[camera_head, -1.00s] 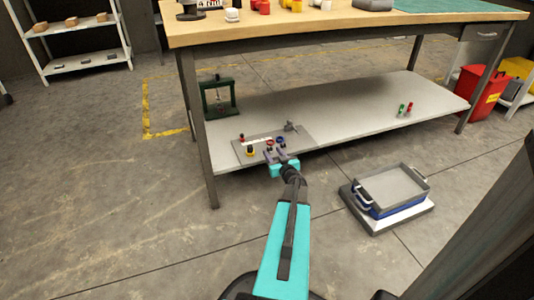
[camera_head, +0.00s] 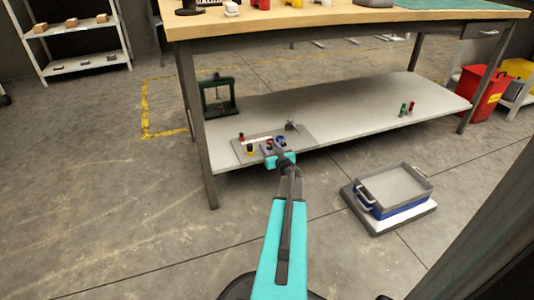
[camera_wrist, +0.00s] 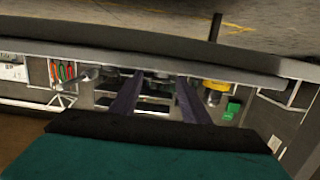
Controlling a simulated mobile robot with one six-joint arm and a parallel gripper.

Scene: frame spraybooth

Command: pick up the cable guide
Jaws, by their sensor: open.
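A grey mat (camera_head: 303,136) lies at the front left of the workbench's lower shelf (camera_head: 345,112) and bears several small items. A red one (camera_head: 241,136), a yellow-and-black one (camera_head: 250,149), a white strip (camera_head: 258,139), a blue one (camera_head: 281,140) and a small grey piece (camera_head: 291,126) show. I cannot tell which of them, if any, is the cable guide. My gripper (camera_head: 275,148) is at the mat's front edge, open, and partly covers the nearest items. In the wrist view, the two dark fingers of my gripper (camera_wrist: 158,82) are apart, with no clear object between them.
The workbench top (camera_head: 330,20) is above the shelf, and its front left leg (camera_head: 198,140) stands left of my gripper. A green frame (camera_head: 217,96) stands behind the mat. Red and green pieces (camera_head: 406,108) are farther right.

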